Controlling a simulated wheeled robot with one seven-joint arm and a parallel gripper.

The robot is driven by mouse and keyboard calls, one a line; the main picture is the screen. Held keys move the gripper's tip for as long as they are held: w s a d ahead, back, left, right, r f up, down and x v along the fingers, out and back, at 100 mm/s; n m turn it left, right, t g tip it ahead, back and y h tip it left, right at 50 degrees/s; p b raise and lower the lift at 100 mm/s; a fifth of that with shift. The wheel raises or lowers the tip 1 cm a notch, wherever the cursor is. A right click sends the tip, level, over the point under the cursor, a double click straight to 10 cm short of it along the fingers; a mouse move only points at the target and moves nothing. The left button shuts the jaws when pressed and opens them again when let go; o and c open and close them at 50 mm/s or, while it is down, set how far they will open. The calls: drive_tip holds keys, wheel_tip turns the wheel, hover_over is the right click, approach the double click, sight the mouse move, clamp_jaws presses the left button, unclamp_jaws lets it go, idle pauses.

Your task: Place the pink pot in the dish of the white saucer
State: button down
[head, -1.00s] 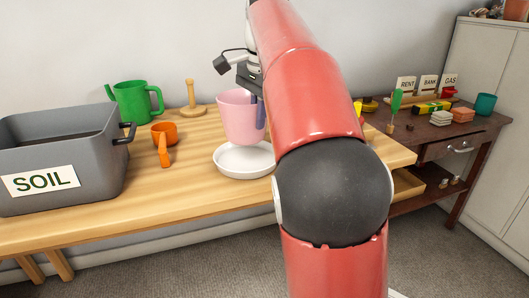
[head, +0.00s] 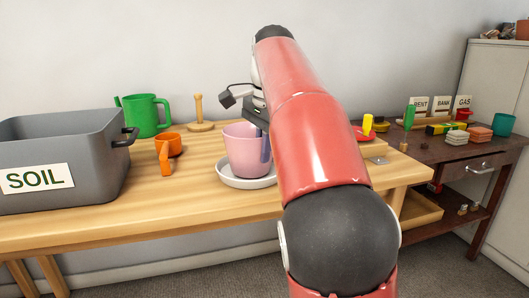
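The pink pot (head: 243,153) is upright over the dish of the white saucer (head: 227,178), its base low within the saucer's rim. I cannot tell whether the base touches the dish. The saucer lies on the wooden bench. My gripper (head: 264,143) points down at the right side of the pot's rim, with a dark finger against the pot's wall. It appears shut on that wall. My red arm hides the other finger and the area right of the pot.
A grey SOIL crate (head: 62,148) stands at the left. A dark side table (head: 440,148) with several small things is at the right.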

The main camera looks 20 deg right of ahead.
drive_tip(key=shift+f, duration=0.1)
drive_tip(key=c, duration=2)
unclamp_jaws()
drive_tip(key=o, duration=0.4)
drive_tip(key=r+p, duration=0.2)
drive_tip(key=r, duration=0.2)
drive_tip(key=s+r+p, duration=0.1)
drive_tip(key=r+p, duration=0.1)
drive_tip(key=r, duration=0.2)
drive_tip(key=r+p, duration=0.2)
drive_tip(key=r, duration=0.2)
drive_tip(key=shift+s+d, duration=0.35)
